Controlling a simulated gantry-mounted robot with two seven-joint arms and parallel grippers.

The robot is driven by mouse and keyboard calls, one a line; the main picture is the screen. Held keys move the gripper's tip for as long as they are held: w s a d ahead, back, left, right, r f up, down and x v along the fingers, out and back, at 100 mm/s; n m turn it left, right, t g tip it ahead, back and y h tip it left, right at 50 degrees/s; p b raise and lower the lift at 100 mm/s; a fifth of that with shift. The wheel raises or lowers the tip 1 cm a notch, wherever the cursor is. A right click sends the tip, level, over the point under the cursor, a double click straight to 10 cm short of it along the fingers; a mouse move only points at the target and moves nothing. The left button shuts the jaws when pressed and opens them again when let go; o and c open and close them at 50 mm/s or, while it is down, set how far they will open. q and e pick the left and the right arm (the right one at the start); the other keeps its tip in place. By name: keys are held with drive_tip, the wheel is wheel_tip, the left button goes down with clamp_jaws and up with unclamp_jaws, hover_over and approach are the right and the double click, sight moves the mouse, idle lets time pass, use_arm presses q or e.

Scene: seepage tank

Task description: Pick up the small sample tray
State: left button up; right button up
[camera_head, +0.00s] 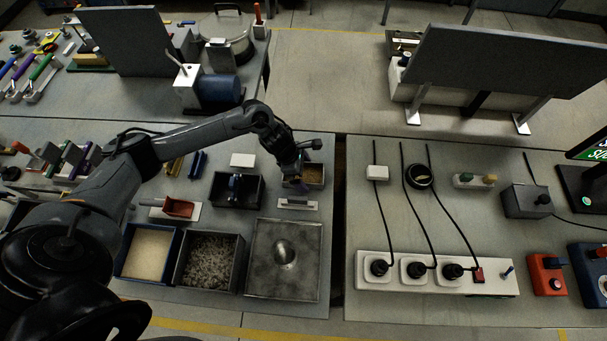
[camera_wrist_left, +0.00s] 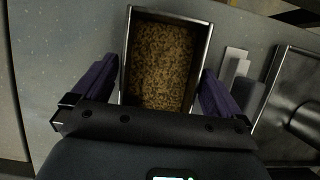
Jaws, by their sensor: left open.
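The small sample tray (camera_head: 310,187) is a dark-rimmed rectangular box of brown granules, near the right edge of the left bench in the head view. My left gripper (camera_head: 299,179) is over its left part and hides some of it. In the left wrist view the tray (camera_wrist_left: 126,50) lies upright between the two purple fingers of my left gripper (camera_wrist_left: 158,82). The fingers are open, one beside each long side wall. I cannot tell whether either finger touches the wall. My right gripper is not in view.
A metal plate with a round dome (camera_head: 259,260) and a box of grey gravel (camera_head: 181,283) stand in front. A small pale bar (camera_head: 297,203) lies just before the tray. A dark open box (camera_head: 214,196) stands to the left. A gap separates the right bench with its power strip (camera_head: 367,292).

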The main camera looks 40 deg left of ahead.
use_arm(q)
drive_tip(key=shift+c, duration=0.5)
drive_tip(key=c, duration=0.9)
drive_tip(key=shift+r, duration=0.2)
